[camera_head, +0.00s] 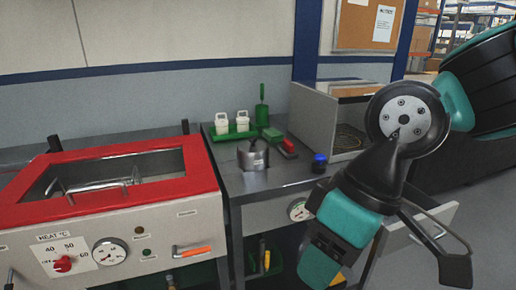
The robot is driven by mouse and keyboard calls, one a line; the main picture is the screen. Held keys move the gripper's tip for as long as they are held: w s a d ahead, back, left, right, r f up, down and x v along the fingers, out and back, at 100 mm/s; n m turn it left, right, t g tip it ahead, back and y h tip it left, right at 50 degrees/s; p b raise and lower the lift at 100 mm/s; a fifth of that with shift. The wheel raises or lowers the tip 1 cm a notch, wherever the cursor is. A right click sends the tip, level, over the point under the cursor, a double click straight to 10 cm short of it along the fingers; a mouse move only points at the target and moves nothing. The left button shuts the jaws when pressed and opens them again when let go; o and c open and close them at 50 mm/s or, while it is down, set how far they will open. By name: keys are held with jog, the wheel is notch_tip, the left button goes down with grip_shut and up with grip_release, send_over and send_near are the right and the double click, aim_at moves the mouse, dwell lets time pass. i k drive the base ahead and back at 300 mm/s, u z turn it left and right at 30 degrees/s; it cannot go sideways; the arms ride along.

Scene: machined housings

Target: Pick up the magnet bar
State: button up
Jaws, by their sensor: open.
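A small bar with a red top and dark body (288,147) lies on the metal bench, right of centre; it may be the magnet bar, but it is too small to be sure. My gripper (388,264) hangs in the right foreground, nearer the camera than the bench and to the right of the bar. It is open, with nothing seen between its jaws.
A metal block (252,156), a green tray with white bottles (232,132), a green item (272,134) and a blue-capped jar (319,163) share the bench. A red-rimmed heated bath (112,203) is at left.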

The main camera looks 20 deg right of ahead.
aim_at(287, 147)
jog(key=u, duration=0.2)
jog(key=i, duration=0.85)
jog(key=z, duration=0.15)
